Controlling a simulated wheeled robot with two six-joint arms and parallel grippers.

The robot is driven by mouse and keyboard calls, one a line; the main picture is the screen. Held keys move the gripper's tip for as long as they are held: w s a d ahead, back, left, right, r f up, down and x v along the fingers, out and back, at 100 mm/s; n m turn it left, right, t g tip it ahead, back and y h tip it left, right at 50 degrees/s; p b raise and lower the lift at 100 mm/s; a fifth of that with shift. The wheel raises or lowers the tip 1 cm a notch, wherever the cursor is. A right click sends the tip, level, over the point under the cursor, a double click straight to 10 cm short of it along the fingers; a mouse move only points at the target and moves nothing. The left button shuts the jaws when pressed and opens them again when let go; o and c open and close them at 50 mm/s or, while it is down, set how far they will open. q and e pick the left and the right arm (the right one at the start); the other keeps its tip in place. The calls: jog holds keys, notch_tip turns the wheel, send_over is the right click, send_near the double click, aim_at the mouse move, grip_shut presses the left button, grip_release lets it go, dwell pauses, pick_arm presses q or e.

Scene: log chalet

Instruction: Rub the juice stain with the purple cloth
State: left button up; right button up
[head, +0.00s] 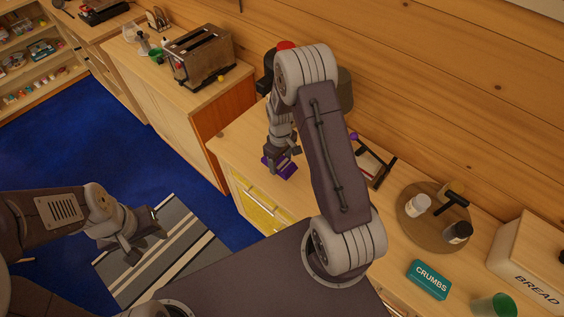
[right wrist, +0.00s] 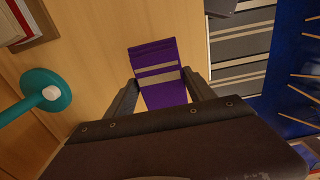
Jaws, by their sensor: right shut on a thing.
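The purple cloth (head: 287,171) shows at the counter's left end in the head view. In the right wrist view the cloth (right wrist: 154,62) is purple with pale stripes and lies across the gap between the fingers. My right gripper (head: 280,158) is shut on the cloth, low over the wooden counter (head: 236,150); I cannot tell whether the cloth touches the top. No juice stain is visible; my right arm hides part of the counter. My left gripper (head: 147,240) is open and empty, above the striped rug (head: 185,235).
A round board (head: 425,232) with jars, a teal crumbs tin (head: 428,280), a bread box (head: 530,262) and a green cup (head: 494,305) stand to the right. A toaster (head: 203,55) stands on a separate counter. A teal round object (right wrist: 42,97) is near the cloth.

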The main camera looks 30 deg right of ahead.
jog(key=shift+r+p, duration=0.85)
jog(key=shift+r, duration=0.5)
